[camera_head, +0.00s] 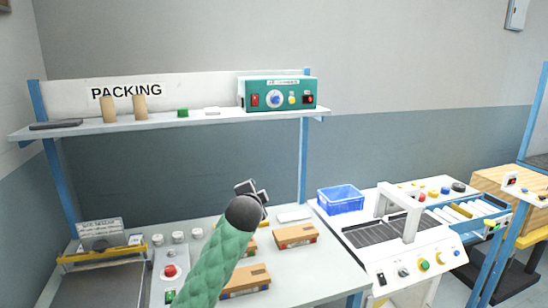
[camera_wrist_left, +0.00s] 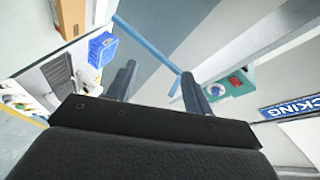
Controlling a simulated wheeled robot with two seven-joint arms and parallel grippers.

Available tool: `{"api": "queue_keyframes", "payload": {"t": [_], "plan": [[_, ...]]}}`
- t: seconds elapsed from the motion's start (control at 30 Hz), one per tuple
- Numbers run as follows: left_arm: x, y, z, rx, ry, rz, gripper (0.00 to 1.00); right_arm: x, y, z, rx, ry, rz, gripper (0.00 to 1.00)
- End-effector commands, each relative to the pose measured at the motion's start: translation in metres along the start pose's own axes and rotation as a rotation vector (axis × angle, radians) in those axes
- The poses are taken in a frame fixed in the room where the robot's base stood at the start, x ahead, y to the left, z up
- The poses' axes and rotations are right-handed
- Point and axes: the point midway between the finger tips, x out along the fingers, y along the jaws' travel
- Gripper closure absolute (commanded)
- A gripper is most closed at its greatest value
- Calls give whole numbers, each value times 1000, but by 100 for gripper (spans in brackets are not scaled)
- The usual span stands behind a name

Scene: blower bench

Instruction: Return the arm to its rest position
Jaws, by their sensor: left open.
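My left arm (camera_head: 218,262), in a green sleeve, rises from the bottom of the head view over the bench. My left gripper (camera_head: 254,188) is raised above the bench, below the shelf, with nothing between its fingers. In the left wrist view the two dark fingers of the left gripper (camera_wrist_left: 158,82) stand wide apart and empty. The arm hides part of the bench and of the boxes behind it. My right gripper is in neither view.
Brown boxes (camera_head: 295,236) lie on the bench behind and right of my arm. A shelf (camera_head: 210,120) carries a green control box (camera_head: 262,94). A red button (camera_head: 170,271) is at the left. A blue bin (camera_head: 341,199) stands beside the white machine (camera_head: 412,250).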

Motion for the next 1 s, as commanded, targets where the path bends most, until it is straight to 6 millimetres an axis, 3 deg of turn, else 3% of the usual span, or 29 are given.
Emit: {"api": "queue_keyframes", "payload": {"t": [0.1, 0.47, 0.77, 1.0], "plan": [[-12, 46, 31, -82, -35, 69, 49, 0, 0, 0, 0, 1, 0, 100], [-68, 163, 116, -316, -167, 244, 49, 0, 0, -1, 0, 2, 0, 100], [-135, 249, 180, -500, -307, 368, 49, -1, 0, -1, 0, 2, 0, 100], [-201, 308, 226, -635, -436, 452, 49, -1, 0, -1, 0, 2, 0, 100]]}}
